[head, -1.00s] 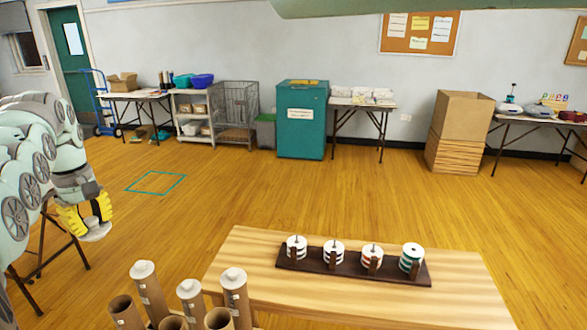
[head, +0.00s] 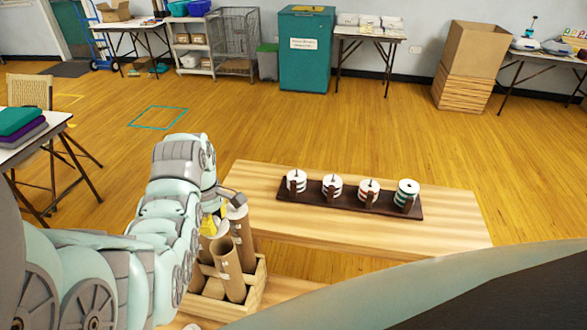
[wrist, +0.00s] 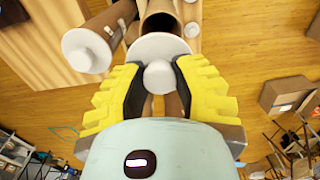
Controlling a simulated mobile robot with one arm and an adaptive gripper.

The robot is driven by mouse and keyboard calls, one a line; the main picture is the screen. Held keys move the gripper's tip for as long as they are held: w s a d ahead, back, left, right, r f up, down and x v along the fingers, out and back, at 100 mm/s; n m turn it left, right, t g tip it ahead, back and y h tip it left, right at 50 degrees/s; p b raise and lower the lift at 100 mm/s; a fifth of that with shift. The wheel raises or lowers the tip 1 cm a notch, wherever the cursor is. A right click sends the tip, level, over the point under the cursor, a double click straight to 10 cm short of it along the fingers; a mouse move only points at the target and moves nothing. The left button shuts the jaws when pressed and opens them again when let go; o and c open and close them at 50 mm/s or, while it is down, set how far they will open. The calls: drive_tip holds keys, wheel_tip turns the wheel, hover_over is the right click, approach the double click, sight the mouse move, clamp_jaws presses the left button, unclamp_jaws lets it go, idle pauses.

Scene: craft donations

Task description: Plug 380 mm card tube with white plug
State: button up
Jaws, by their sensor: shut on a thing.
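In the wrist view my gripper (wrist: 158,78) is shut on the knob of a white plug (wrist: 160,47). The plug's round flange partly covers the mouth of an open brown card tube (wrist: 160,22); I cannot tell whether they touch. In the head view my gripper (head: 213,224) is mostly hidden by my arm, beside several card tubes in a wooden crate (head: 253,291). One open tube (head: 228,268) leans at the front. A tube with a white plug (head: 238,212) stands behind it; a capped tube also shows in the wrist view (wrist: 87,48). I cannot read the tube lengths.
A wooden table (head: 440,225) beside the crate holds a dark rack (head: 345,206) with several spools. A table (head: 20,150) with folded cloth stands at left. A teal bin (head: 305,50) and tables line the far wall. The floor between is clear.

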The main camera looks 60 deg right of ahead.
sight(215, 221)
drive_tip(key=shift+s+f, duration=0.25)
drive_tip(key=shift+s, duration=0.15)
drive_tip(key=shift+f+b, duration=1.65)
drive_tip(key=shift+f, duration=1.2)
drive_tip(key=shift+f+b, duration=0.45)
drive_tip(key=shift+f, duration=0.05)
drive_tip(key=o, duration=0.5)
drive_tip(key=shift+r+p, duration=2.8)
drive_tip(key=shift+r, duration=2.7)
drive_tip(key=shift+w, duration=0.1)
